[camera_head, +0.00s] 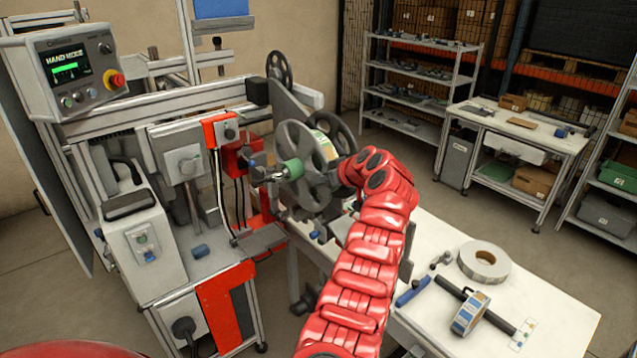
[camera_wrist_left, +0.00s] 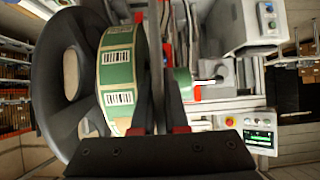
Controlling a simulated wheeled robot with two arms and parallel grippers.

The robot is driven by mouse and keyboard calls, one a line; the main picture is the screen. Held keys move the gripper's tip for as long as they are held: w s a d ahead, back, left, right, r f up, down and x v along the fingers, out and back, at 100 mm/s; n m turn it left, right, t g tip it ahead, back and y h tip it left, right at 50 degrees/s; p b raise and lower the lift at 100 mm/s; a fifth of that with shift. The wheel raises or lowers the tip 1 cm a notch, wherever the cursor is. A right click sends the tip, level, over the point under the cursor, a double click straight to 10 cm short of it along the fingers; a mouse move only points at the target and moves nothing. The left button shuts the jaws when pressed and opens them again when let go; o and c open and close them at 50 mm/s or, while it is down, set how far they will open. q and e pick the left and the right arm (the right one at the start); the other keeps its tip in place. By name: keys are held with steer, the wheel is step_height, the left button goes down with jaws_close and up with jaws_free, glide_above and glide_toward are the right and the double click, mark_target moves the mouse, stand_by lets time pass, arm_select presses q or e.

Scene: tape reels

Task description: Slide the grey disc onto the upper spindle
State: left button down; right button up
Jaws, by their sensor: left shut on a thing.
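The grey spoked disc (camera_head: 303,193) stands upright beside the machine; the wrist view shows it nearly edge-on (camera_wrist_left: 156,45). My left gripper (camera_wrist_left: 164,100) is shut on the disc's edge; in the head view my red wrist largely hides its fingers. A green cylinder (camera_head: 292,169), apparently the spindle end, overlaps the disc's middle on the machine side; it also shows in the wrist view (camera_wrist_left: 183,83). I cannot tell whether the disc's hole is around it. A labelled tape roll (camera_head: 326,149) and a dark spoked reel (camera_head: 345,130) stand on the disc's other side. My right gripper is out of view.
A white table (camera_head: 540,300) at the lower right bears a tape roll (camera_head: 485,262), a blue-handled tool (camera_head: 412,292) and a labelled roll on a dark bar (camera_head: 470,313). Another dark reel (camera_head: 279,68) is on the machine's far side. Shelves stand behind.

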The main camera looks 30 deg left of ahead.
arm_select(q)
steer(key=shift+w+r, duration=0.1)
steer(key=shift+w, duration=0.05)
steer(key=c, duration=0.9)
jaws_free()
steer(key=shift+o, duration=0.2)
steer(key=shift+d, duration=0.1)
steer(key=shift+d+r+b, duration=0.1)
steer(key=shift+d+b, duration=0.15)
steer(key=shift+b, duration=0.05)
steer(key=b+v, duration=0.6)
steer(key=v, duration=1.1)
steer(key=shift+s+a, duration=0.2)
steer(key=shift+s, duration=0.05)
